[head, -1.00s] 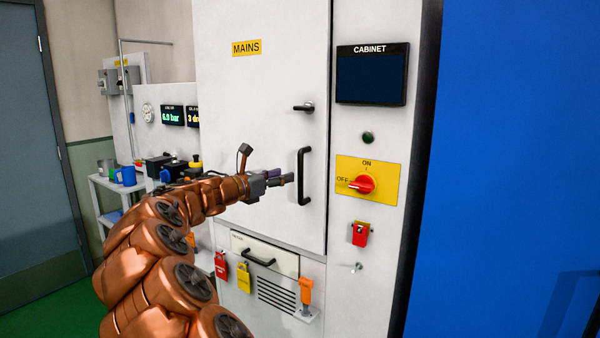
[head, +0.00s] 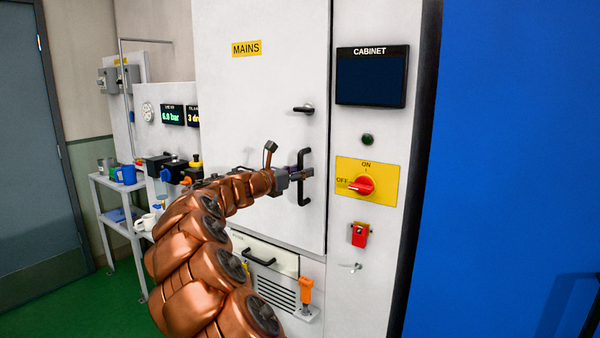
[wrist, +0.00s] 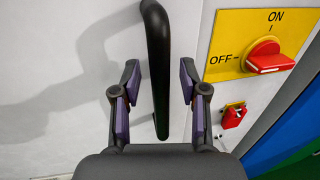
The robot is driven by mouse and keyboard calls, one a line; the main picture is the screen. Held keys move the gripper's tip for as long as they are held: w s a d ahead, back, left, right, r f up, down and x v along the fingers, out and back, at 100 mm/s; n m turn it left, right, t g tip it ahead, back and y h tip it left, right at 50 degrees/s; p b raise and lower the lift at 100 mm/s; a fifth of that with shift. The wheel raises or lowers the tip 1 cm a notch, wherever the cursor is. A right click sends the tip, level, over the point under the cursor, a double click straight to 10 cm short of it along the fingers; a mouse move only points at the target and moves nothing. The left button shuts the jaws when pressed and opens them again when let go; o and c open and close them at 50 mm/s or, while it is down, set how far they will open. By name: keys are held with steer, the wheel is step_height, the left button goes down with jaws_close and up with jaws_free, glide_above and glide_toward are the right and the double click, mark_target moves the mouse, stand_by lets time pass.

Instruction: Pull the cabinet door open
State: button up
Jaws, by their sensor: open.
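The white cabinet door (head: 265,110) carries a MAINS label and appears closed. A black vertical bar handle (head: 305,190) is mounted near its right edge, and a small lever latch (head: 304,108) sits above it. My gripper (head: 303,173) is at the bar handle. In the wrist view, the handle (wrist: 159,70) runs between the two open purple-padded fingers of my gripper (wrist: 157,90), with gaps visible on both sides.
Right of the door are a dark CABINET screen (head: 372,75), a green button (head: 368,139), a red rotary switch (head: 362,184) at OFF, and a red padlock (head: 360,234). Below are a drawer (head: 262,255) and an orange-handled tool (head: 306,290). A side table (head: 118,185) stands left.

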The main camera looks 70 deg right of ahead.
steer(key=shift+c, duration=0.2)
jaws_close()
stand_by(0.4)
